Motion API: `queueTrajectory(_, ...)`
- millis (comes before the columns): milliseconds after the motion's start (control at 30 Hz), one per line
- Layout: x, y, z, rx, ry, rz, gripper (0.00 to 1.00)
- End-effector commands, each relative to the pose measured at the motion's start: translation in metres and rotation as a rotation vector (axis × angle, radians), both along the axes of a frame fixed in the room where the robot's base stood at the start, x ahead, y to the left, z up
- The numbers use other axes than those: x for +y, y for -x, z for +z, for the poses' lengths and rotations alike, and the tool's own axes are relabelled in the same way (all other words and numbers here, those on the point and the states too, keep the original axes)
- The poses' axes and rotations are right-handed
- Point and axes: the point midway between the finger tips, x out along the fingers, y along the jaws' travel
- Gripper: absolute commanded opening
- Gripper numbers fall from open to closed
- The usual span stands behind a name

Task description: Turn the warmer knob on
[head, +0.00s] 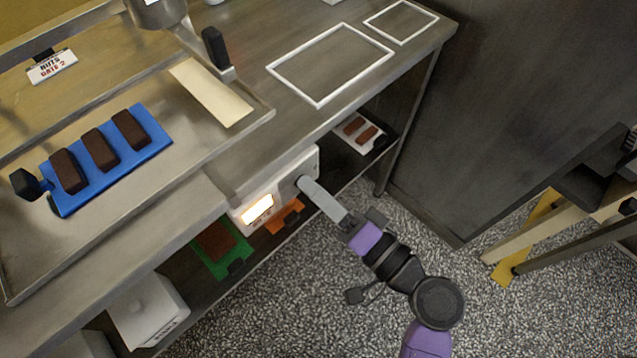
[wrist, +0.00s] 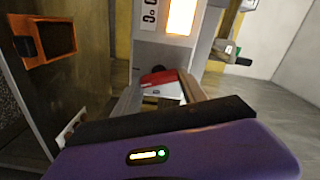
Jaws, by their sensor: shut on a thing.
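The warmer is a white box (head: 239,217) under the front edge of the steel counter, with a bright glowing window (head: 258,209) on its face. The glowing window also shows at the top of the wrist view (wrist: 181,17). My gripper (head: 305,184) reaches the right part of this face, its grey fingers shut on the knob there.
A lower shelf holds a green tray (head: 240,254), an orange tray (head: 276,222) and a white tray with brown bars (head: 374,145). Above, a blue tray (head: 155,152) bears brown bars. The speckled floor (head: 320,300) is clear around my arm; a dark wall (head: 500,100) stands right.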

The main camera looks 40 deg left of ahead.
Motion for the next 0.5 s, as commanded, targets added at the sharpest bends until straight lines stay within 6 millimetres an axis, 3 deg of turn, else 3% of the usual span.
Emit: queueTrajectory(500, -0.001, -0.001, -0.0009, 0.329, -0.025, -0.003, 0.09)
